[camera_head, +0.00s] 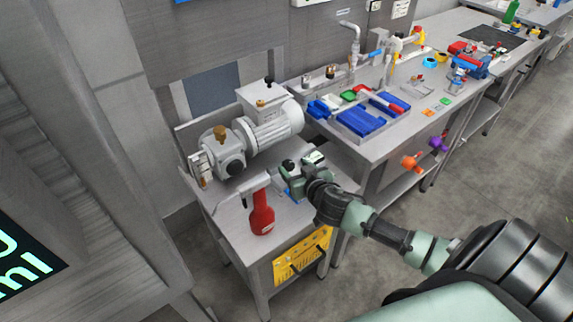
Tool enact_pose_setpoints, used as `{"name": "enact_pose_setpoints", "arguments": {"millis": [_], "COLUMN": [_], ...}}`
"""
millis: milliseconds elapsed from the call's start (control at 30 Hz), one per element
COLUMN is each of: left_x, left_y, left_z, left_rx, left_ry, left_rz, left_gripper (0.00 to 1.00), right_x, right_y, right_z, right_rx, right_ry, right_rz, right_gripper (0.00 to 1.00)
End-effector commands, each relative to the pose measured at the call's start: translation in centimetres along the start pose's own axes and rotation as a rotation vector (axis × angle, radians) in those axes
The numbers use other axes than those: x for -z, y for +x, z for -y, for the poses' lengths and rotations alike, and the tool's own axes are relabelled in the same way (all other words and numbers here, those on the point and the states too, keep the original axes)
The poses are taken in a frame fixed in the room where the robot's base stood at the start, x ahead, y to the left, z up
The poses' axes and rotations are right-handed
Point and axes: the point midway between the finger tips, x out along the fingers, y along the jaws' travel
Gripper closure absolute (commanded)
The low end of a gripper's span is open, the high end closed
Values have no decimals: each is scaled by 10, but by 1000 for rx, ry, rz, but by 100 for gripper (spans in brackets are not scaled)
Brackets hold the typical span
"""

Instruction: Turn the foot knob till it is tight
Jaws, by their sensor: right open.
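My right gripper (289,178) reaches in from the right over the near steel table (236,256). Its fingers are small and partly hidden by its own body, and I see nothing held in it. A grey motor and pump unit (272,126) stands at the back of this table, apart from the gripper. A brass knob (220,133) sits on top of its pump end. I cannot make out for sure which part is the foot knob; it may be hidden by the gripper or the unit. My left gripper is out of view.
A red tool with a grey nozzle (262,216) stands on the near table, left of the gripper. A yellow panel (301,258) hangs on the table's front. A long bench (405,121) with blue trays (361,121) runs behind to the right. Grey floor (493,172) is open at right.

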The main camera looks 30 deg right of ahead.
Motion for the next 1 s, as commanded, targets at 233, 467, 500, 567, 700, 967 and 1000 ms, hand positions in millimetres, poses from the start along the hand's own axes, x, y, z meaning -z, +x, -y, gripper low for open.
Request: {"name": "enact_pose_setpoints", "arguments": {"millis": [233,467,500,567,700,967,1000], "left_x": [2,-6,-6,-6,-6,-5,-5], "left_y": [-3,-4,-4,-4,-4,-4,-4], "left_z": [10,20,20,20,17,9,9], "left_rx": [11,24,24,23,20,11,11], "left_ry": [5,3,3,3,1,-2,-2], "left_rz": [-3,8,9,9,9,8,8], "left_gripper": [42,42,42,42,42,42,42], "right_x": [1,0,0,0,0,0,1], "right_y": [30,35,35,35,35,35,35], "right_z": [1,1,1,1,1,1,0], "right_rx": [1,3,3,3,3,7,12], "right_ry": [0,-1,-1,-1,-1,-3,-6], "right_rz": [-2,-1,-1,-1,-1,-1,-1], "right_gripper": [42,42,42,42,78,100,100]}}
